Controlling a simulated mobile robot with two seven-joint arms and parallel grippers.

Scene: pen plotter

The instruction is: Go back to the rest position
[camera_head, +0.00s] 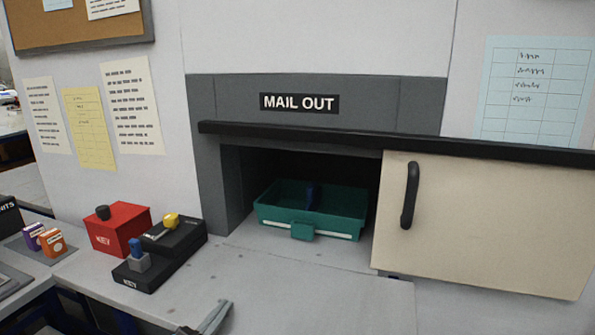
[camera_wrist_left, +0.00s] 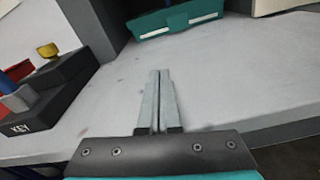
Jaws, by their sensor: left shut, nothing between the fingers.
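My left gripper (camera_head: 207,322) shows at the bottom edge of the head view, over the front of the grey counter. In the left wrist view its two fingers (camera_wrist_left: 158,80) are together with nothing between them, pointing across the counter towards the opening. The rest of the left arm is out of the head view. My right gripper is in neither view.
A green tray (camera_head: 340,208) with a dark blue item sits inside the MAIL OUT opening, beside the cream sliding door (camera_head: 485,222). A red box (camera_head: 118,232) and black KEY blocks (camera_head: 150,270) stand left. The counter's middle (camera_head: 310,290) is clear.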

